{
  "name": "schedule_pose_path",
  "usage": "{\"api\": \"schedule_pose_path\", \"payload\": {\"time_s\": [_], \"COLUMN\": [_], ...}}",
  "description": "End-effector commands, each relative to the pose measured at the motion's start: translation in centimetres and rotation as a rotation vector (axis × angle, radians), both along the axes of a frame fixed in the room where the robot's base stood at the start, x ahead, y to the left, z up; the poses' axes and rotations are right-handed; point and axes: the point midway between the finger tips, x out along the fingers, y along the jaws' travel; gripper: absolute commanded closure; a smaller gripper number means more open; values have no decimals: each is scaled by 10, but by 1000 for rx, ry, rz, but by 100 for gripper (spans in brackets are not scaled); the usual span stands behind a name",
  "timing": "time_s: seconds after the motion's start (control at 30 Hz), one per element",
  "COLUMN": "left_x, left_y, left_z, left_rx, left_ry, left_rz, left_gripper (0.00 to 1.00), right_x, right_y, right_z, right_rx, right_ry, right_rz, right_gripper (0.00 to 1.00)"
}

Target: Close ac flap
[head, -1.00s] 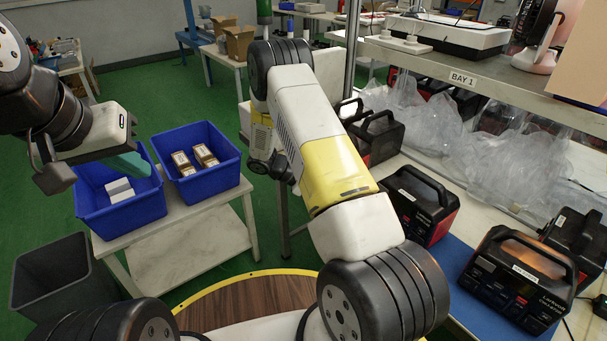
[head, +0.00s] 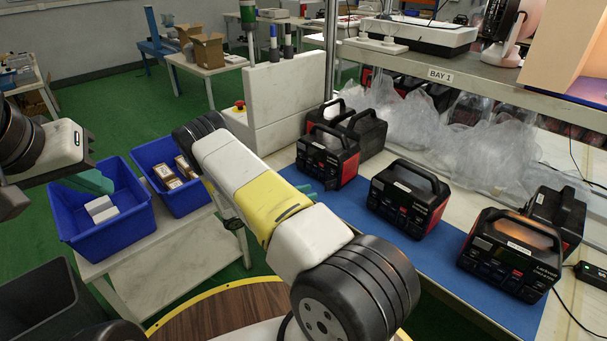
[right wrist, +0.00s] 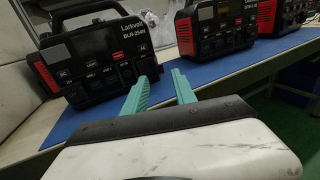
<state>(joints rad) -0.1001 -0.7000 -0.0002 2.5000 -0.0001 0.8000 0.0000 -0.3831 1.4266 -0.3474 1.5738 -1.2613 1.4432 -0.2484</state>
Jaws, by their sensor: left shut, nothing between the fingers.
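Several black and red power stations stand on the blue mat. The left one (head: 328,155) is closest to my right gripper (head: 317,187), whose teal fingertips show low in front of it, partly behind my arm. In the right wrist view that station (right wrist: 98,58) fills the upper left, its front panel with small labelled covers facing me. The AC flap cannot be told apart clearly, nor whether it is open. My right gripper (right wrist: 161,77) is open and empty, apart from the station. My left gripper (head: 96,182) is shut and empty over a blue bin.
The middle station (head: 408,198) and right station (head: 510,255) stand along the blue mat (head: 440,250). Two blue bins (head: 105,235) with boxes sit on a low table at left. Plastic-wrapped goods (head: 480,140) lie behind the stations, under the shelf.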

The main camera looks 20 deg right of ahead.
Motion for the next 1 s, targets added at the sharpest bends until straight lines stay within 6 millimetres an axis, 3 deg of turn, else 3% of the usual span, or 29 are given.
{"api": "schedule_pose_path", "payload": {"time_s": [0.5, 0.87, 1.0], "left_x": [0, 0, 0], "left_y": [0, 0, 0], "left_z": [0, 0, 0], "left_rx": [0, 0, 0], "left_ry": [0, 0, 0], "left_rz": [0, 0, 0], "left_gripper": [100, 100, 100], "right_x": [3, 3, 3], "right_y": [-70, -76, -76], "right_z": [0, 0, 0], "right_rx": [0, 0, 0], "right_ry": [0, 0, 0], "right_rz": [0, 2, 2], "right_gripper": [67, 67, 93]}}
